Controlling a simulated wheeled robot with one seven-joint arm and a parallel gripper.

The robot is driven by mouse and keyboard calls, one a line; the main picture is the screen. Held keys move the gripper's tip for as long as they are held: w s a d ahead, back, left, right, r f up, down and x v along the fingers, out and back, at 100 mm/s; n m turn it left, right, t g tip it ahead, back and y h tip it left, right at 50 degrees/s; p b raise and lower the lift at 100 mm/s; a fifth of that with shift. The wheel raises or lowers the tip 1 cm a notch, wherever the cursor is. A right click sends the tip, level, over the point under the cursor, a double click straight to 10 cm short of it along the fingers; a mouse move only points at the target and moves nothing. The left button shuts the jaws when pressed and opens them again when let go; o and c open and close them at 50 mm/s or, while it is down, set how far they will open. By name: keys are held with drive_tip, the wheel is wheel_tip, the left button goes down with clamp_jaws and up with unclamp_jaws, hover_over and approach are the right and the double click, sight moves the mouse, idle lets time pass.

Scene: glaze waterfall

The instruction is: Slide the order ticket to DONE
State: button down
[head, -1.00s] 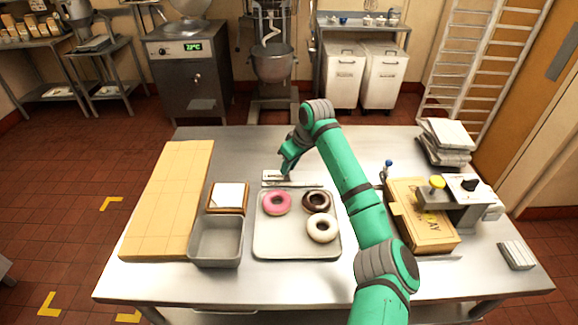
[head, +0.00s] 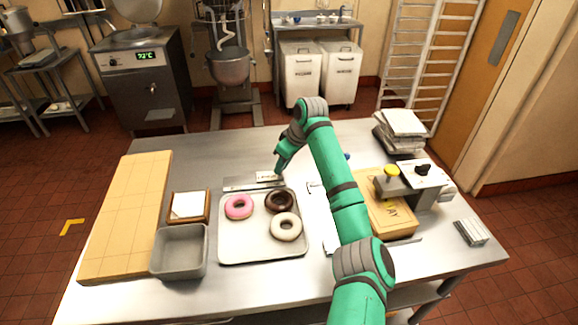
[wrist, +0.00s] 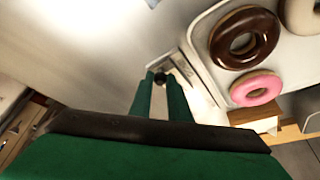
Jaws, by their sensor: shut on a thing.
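The order ticket (head: 266,177), a small pale plate with dark marks too small to read, is at the right end of a metal rail (head: 237,184) behind the donut tray. My gripper (head: 278,171) reaches down to it from above. In the wrist view my gripper (wrist: 160,84) has its two green fingers shut around a small dark knob (wrist: 160,76); the rail (wrist: 188,72) runs beside it. The fingers partly hide the ticket. I cannot read a DONE mark.
The tray (head: 232,255) holds pink, chocolate and white donuts just in front of the rail. A grey bin (head: 180,268), a framed white card (head: 187,205) and a wooden board (head: 125,215) are left.

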drive_tip(key=shift+w+d, duration=0.1)
drive_tip(key=shift+d, duration=0.15)
drive_tip(key=c, duration=1.7)
unclamp_jaws()
drive_tip(key=shift+d, duration=0.15)
drive_tip(key=shift+o, duration=0.2)
drive_tip(key=shift+r, duration=0.25)
drive_tip(key=v, duration=1)
drive_tip(key=shift+r, duration=0.2)
